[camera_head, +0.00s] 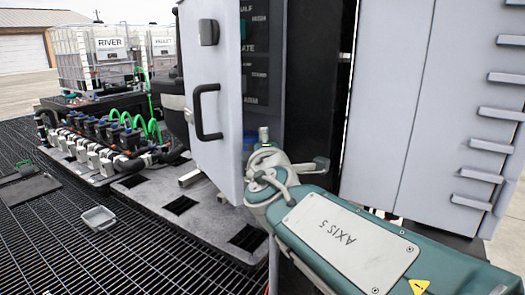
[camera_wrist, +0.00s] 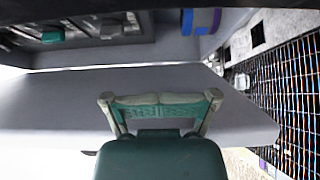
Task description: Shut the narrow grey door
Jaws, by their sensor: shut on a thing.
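The narrow grey door (camera_head: 214,62) stands ajar in the head view, with a black pull handle (camera_head: 206,112) and a small dark latch block on its face. My gripper (camera_head: 266,160) is at the door's right edge, low down, partly hidden by my own arm. In the wrist view my gripper (camera_wrist: 160,98) lies against a grey panel (camera_wrist: 55,105), which appears to be the door. The jaws are shut on the door, though the exact contact is hard to see.
A dark cabinet interior (camera_head: 305,80) shows right of the door. A wide grey panel with ledges (camera_head: 425,110) stands farther right. At left are a valve manifold (camera_head: 105,135) and white caged totes (camera_head: 95,55). A small grey tray (camera_head: 98,217) lies on the black grating (camera_head: 60,250).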

